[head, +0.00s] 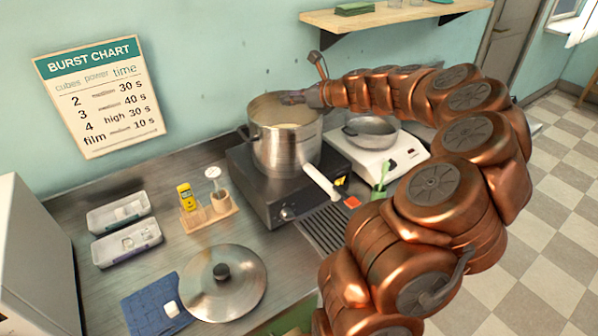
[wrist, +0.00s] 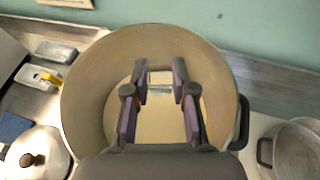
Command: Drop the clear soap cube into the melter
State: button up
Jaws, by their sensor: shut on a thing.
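The melter is a steel pot (head: 285,148) on a dark heating base (head: 262,190), with its lid off. The wrist view looks down into the pot (wrist: 82,95), which has a pale tan inside and bottom. My gripper (head: 290,98) is at the pot's mouth in the head view. In the wrist view my gripper (wrist: 161,75) points down over the opening, its fingers within the rim's outline. It is shut on the clear soap cube (wrist: 160,78), which shows faintly between the fingertips. My gripper hides the cube in the head view.
The lid (head: 240,290) lies on the counter beside a blue cloth (head: 148,305) with a white block. Two trays (head: 100,257) hold clear pieces. A white scale (head: 372,160) with a pan stands right of the pot. A wall shelf (head: 390,18) is above.

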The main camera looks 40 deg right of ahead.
jog(key=shift+f, duration=0.2)
jog(key=o, duration=0.9)
jog(key=shift+c, duration=0.2)
jog(key=shift+s, duration=0.1)
jog(key=v, duration=1.2)
